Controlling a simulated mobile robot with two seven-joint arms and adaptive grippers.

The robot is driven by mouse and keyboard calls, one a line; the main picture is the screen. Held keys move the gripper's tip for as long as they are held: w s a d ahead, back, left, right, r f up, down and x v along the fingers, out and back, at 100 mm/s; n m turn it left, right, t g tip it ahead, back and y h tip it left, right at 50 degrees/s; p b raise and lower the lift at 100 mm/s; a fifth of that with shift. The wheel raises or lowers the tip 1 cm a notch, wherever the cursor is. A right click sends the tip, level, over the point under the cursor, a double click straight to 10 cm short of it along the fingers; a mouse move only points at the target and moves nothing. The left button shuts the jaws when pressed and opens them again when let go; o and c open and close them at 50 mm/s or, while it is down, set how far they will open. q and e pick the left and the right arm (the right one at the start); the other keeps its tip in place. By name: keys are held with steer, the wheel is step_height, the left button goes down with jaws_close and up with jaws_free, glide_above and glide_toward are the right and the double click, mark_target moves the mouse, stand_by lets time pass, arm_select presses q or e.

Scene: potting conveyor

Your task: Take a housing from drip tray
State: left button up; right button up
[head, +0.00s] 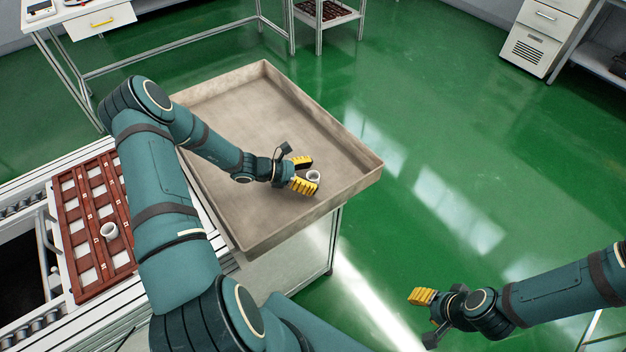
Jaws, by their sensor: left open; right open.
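The drip tray (250,98) is a large grey-beige shallow tray with raised walls, in the middle of the head view. One small white round housing (313,176) stands in it near the right front corner. My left gripper (304,174) reaches into the tray from the left. It is open, its yellow-padded fingers at the housing's left side; I cannot tell whether they touch it. My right gripper (422,298) is open and empty over the green floor at the lower right, well away from the tray. Its far finger is partly hidden.
A red-brown rack (73,228) with pale square slots lies on the conveyor at the left, with a white cup-shaped housing (109,231) on it. The rest of the tray floor is bare. Benches and a drawer cabinet (538,38) stand at the back.

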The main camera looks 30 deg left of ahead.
arm_select(q)
steer(key=shift+w+d+f, duration=0.2)
steer(key=shift+w+d, duration=0.1)
steer(key=c, duration=0.9)
steer(key=shift+c, duration=0.2)
steer(key=shift+r, duration=0.15)
